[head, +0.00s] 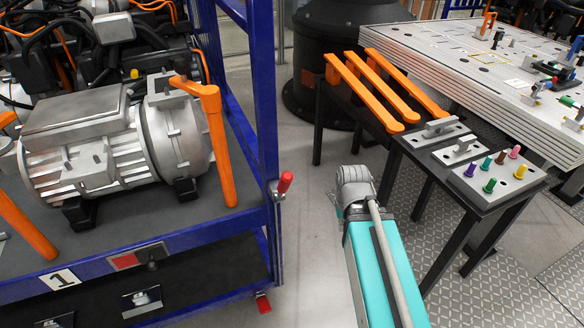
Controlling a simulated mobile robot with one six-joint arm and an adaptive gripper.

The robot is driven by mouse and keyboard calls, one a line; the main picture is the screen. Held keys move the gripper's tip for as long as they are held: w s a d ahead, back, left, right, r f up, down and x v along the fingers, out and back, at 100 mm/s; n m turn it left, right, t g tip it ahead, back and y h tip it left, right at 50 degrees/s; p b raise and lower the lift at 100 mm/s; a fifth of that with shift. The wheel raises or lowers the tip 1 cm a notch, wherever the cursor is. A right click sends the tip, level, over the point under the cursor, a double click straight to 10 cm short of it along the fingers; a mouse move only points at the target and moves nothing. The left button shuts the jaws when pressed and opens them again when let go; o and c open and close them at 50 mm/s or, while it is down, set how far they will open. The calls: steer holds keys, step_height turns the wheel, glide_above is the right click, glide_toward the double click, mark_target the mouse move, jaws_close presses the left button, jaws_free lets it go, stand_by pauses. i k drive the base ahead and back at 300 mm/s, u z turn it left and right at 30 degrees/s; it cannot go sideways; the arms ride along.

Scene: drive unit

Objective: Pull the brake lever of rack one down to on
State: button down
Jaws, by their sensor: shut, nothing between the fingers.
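Rack one is a blue frame (262,120) with a plate marked 1 (60,279) on its front rail. A lever with a red grip (285,182) sits on a grey bracket on the rack's front right post. The grip points upward with a slight tilt. My gripper (352,182) is at the end of my teal arm, to the right of the lever and apart from it. It is shut and empty; its fingertips are hard to make out from behind.
A motor (110,140) with orange handles fills the rack's shelf. A red pedal (262,303) shows near the floor. To the right stand a dark table with orange bars (372,88) and small fixtures, and a grey slotted table (465,65). Bare floor separates rack and table.

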mark_target(287, 178)
steer(key=z, duration=2.1)
steer(key=k, duration=0.55)
steer(key=u, duration=1.15)
